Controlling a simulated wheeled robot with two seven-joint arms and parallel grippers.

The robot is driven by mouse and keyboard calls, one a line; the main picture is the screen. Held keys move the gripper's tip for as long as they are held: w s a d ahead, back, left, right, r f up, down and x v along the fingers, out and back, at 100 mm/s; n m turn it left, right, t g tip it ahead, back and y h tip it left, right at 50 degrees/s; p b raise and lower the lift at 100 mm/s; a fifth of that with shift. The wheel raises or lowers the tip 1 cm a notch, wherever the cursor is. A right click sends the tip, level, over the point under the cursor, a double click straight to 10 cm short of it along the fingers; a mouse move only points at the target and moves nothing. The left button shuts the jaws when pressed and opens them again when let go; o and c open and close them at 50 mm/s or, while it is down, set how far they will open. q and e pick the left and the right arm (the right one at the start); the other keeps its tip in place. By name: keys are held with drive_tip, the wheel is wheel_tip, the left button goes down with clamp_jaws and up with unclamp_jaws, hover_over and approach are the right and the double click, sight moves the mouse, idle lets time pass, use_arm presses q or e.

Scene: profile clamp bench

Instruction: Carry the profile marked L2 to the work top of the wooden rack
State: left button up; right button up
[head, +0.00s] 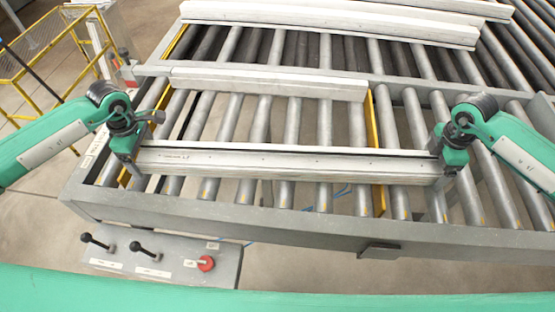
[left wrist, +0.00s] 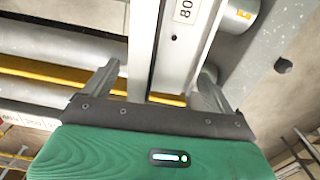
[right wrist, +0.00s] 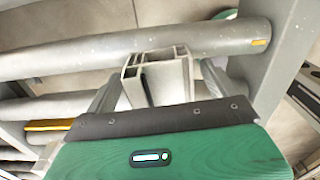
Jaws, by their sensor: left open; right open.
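A long grey metal profile (head: 290,163) lies across the rollers near the front of the conveyor. I cannot read an L2 mark on it. My left gripper (head: 127,162) is at its left end, open, with the profile (left wrist: 170,50) between its fingers in the left wrist view. A label with "80" shows on it there. My right gripper (head: 447,165) is at its right end, open, with the hollow end of the profile (right wrist: 157,82) between its fingers in the right wrist view. I cannot tell whether any finger touches. The wooden rack is not in view.
A shorter profile (head: 267,83) lies behind, and longer profiles (head: 330,22) lie farther back. The conveyor's front rail (head: 300,226) runs before the rollers. A panel with two levers and a red knob (head: 206,263) is at the front left. A yellow railing (head: 98,40) stands at the left.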

use_arm(q)
drive_tip(key=shift+f, duration=0.35)
use_arm(e)
drive_tip(key=shift+s+f, duration=0.1)
drive_tip(key=shift+f, duration=0.3)
use_arm(q)
drive_tip(key=c, duration=1.8)
use_arm(e)
drive_tip(key=shift+r, duration=0.1)
drive_tip(key=c, duration=1.8)
